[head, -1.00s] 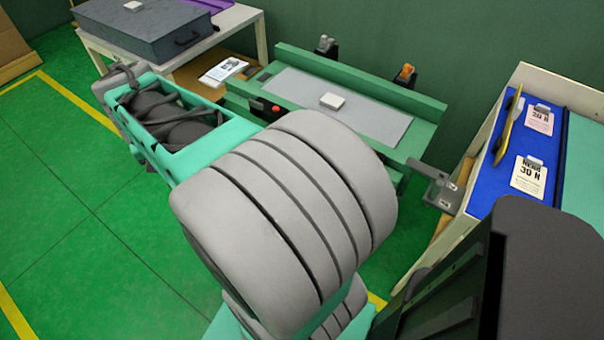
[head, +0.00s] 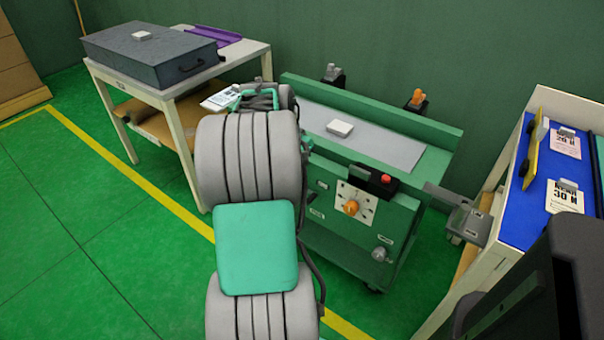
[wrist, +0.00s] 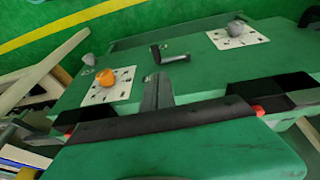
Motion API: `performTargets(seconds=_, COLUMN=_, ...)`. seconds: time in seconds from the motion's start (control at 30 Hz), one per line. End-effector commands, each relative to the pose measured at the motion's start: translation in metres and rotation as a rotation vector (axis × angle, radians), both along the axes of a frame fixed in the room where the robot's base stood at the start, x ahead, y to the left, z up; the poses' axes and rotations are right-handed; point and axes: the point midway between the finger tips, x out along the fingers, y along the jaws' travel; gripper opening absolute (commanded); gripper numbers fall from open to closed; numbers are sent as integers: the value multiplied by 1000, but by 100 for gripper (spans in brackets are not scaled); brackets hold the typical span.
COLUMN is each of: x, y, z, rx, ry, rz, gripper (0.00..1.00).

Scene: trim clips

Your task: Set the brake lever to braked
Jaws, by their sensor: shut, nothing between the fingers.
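The green bench cart (head: 440,150) stands in the middle of the head view. The wrist view shows its front face upside down, with an L-shaped dark lever (wrist: 170,55) between two white dial plates; I cannot read its marks. The orange knob (head: 352,207) on one plate also shows in the wrist view (wrist: 105,77). A grey knob (wrist: 235,29) is on the other plate. My gripper (wrist: 157,78) is shut and empty, its fingertips just short of the lever in the picture; contact is not visible. In the head view my arm hides it.
A black box with a red button (head: 373,180) sits above the orange knob. A lower grey knob (head: 380,254) sticks out of the cart. A white table (head: 185,160) bears a grey case (head: 150,55). A white cabinet (head: 440,300) with a blue panel stands right. Floor at left is clear.

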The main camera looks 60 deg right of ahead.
Motion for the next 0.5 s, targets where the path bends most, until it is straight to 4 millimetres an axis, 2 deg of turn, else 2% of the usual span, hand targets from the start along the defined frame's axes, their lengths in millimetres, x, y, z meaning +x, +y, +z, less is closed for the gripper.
performTargets(seconds=0.03, x=-2, y=-2, z=-14, rx=4, ry=2, rz=-2, gripper=0)
performTargets(seconds=0.3, x=-8, y=-19, z=-71, rx=3, ry=1, rz=-1, gripper=0)
performTargets(seconds=0.5, x=-13, y=-18, z=-102, rx=1, ry=-1, rz=1, gripper=0)
